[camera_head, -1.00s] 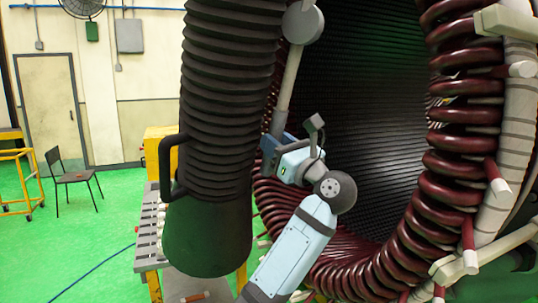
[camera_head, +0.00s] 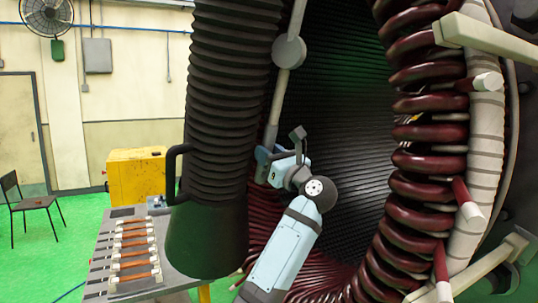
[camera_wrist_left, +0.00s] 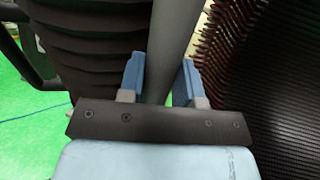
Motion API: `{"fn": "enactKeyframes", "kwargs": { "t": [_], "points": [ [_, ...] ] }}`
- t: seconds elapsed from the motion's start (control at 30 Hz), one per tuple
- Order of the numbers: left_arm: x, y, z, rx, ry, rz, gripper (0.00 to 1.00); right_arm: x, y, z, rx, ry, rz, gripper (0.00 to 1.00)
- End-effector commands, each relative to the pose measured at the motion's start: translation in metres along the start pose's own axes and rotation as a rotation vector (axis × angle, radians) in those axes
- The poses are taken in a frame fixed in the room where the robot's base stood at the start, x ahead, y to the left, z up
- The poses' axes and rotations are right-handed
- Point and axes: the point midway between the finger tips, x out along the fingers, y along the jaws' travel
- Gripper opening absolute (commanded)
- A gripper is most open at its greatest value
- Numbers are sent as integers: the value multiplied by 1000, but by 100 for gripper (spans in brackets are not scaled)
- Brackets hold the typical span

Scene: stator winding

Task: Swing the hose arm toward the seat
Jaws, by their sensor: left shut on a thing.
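The hose arm is a thin grey rod (camera_head: 276,105) with a round joint (camera_head: 289,52) near its top, in front of the dark bore. My left gripper (camera_head: 264,165) is shut on its lower part. In the left wrist view the rod (camera_wrist_left: 170,40) runs between the two blue fingers of my left gripper (camera_wrist_left: 160,80). The thick black ribbed hose (camera_head: 228,110) hangs just left of the rod, with a smooth dark end (camera_head: 207,240) and a side handle (camera_head: 172,172). A dark chair (camera_head: 32,207) stands far left. My right gripper is out of view.
The big stator's dark red coils (camera_head: 410,160) curve round the bore (camera_head: 345,110) on the right, with pale bars sticking out. A grey bench (camera_head: 105,250) with copper-coloured pieces stands left of the hose, a yellow box (camera_head: 137,175) behind it.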

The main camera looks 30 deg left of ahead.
Motion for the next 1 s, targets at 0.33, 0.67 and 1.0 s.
{"fn": "enactKeyframes", "kwargs": {
  "t": [0.33,0.67,1.0],
  "points": [
    [0,0,0,-1,1,1,42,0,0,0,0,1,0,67],
    [-48,0,-3,-3,4,-3,42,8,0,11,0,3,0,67],
    [-119,1,-2,-2,4,-1,42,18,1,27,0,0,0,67]
  ]
}}
